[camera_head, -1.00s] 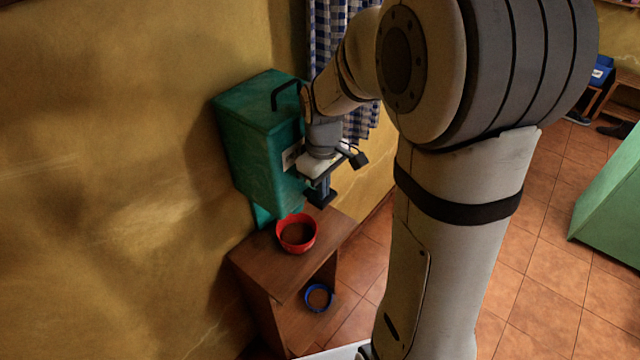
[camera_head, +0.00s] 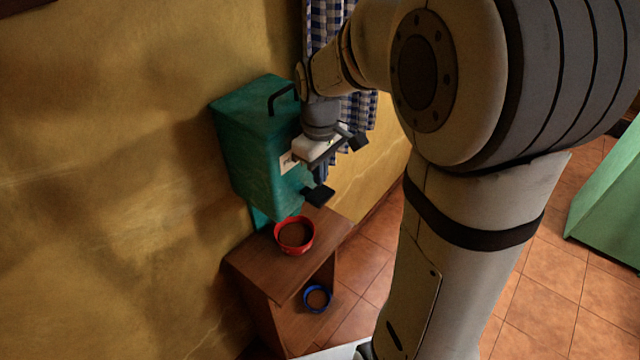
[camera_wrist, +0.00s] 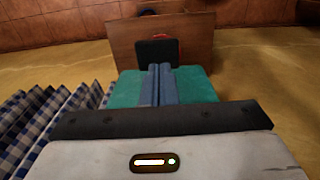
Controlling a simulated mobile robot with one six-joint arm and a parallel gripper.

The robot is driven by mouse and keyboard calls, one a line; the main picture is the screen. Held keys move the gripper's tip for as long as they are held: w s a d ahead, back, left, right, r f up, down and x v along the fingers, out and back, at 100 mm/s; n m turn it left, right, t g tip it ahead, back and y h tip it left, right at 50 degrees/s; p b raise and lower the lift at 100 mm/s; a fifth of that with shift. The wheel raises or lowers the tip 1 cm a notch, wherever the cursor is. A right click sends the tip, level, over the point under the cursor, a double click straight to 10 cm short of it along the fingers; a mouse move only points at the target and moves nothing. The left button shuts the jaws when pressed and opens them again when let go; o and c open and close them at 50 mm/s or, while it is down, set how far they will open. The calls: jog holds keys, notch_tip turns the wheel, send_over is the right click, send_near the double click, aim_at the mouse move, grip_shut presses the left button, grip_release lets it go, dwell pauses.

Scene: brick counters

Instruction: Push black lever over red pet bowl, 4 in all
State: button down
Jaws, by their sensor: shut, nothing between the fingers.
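The black lever (camera_head: 318,195) is a flat dark paddle at the lower front of the green dispenser (camera_head: 250,150), above and to the right of the red pet bowl (camera_head: 294,248). The bowl stands on the wooden stand and has brown contents. My gripper (camera_head: 321,176) is shut and empty, pointing down close above the lever. In the wrist view my two blue-grey fingers (camera_wrist: 161,68) are together and overlap the near edge of the lever pad (camera_wrist: 157,50); I cannot tell if they touch. Only a sliver of the red bowl (camera_wrist: 160,33) shows behind the lever.
A blue bowl (camera_head: 317,298) sits on the lower shelf of the wooden stand (camera_head: 262,272). A checkered curtain (camera_head: 326,30) hangs behind the arm, also close by in the wrist view (camera_wrist: 30,125). A yellow wall (camera_head: 110,180) is beside the dispenser. Tiled floor is open to the right.

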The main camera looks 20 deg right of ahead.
notch_tip(320, 180, up, 7)
dwell(0.3)
jog(key=shift+f, duration=0.1)
dwell(0.6)
jog(key=s+f+m+t, duration=0.3)
jog(key=s+m, duration=0.4)
jog(key=s, duration=0.8)
jog(key=shift+d+f, duration=0.15)
jog(key=shift+d, duration=0.05)
dwell(2.1)
notch_tip(320, 180, up, 7)
jog(key=n+g+b, duration=0.2)
jog(key=n+g, duration=0.1)
jog(key=n, duration=0.4)
send_over(320, 195)
jog(key=shift+w+d+f, duration=0.15)
jog(key=shift+w+d, duration=0.1)
jog(key=shift+w, duration=0.1)
